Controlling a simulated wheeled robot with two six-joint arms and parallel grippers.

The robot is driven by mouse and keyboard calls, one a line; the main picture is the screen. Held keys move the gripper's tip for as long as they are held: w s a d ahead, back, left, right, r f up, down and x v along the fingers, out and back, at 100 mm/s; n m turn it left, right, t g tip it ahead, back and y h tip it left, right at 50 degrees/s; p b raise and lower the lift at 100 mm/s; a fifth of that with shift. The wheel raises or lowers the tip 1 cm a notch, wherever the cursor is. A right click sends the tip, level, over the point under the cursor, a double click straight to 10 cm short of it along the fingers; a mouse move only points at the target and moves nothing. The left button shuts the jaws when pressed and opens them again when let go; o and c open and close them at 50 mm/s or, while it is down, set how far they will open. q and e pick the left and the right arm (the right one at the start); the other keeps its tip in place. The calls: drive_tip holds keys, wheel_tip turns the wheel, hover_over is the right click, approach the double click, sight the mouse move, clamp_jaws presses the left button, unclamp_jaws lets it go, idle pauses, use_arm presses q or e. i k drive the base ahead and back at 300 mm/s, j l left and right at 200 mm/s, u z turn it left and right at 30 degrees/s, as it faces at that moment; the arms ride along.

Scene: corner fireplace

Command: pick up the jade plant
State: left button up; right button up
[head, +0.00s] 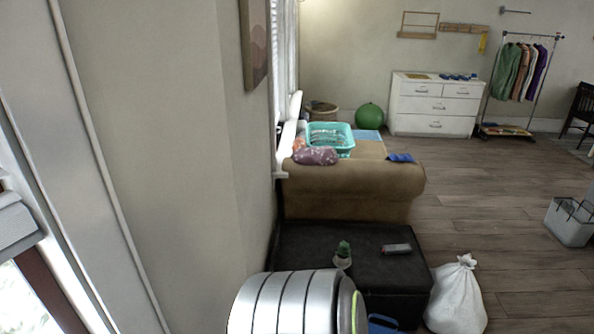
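A small dark-green object with a pale, whitish base (343,254) stands on a black low table or ottoman (305,240). It may be the jade plant, but it is too small to tell for sure. A large silver ribbed cylinder with a lime ring in the foreground stands close to it in the picture and covers part of the black surface. Neither of my grippers shows in the head view.
A grey box-like item (397,248) lies on the black surface. A white sack (457,297) stands on the floor to its right. Behind is a tan sofa (350,190) with a teal basket (331,137). A wall closes the left; wood floor is open at right.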

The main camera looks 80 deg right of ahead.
sight(343, 261)
drive_tip(key=z, duration=3.1)
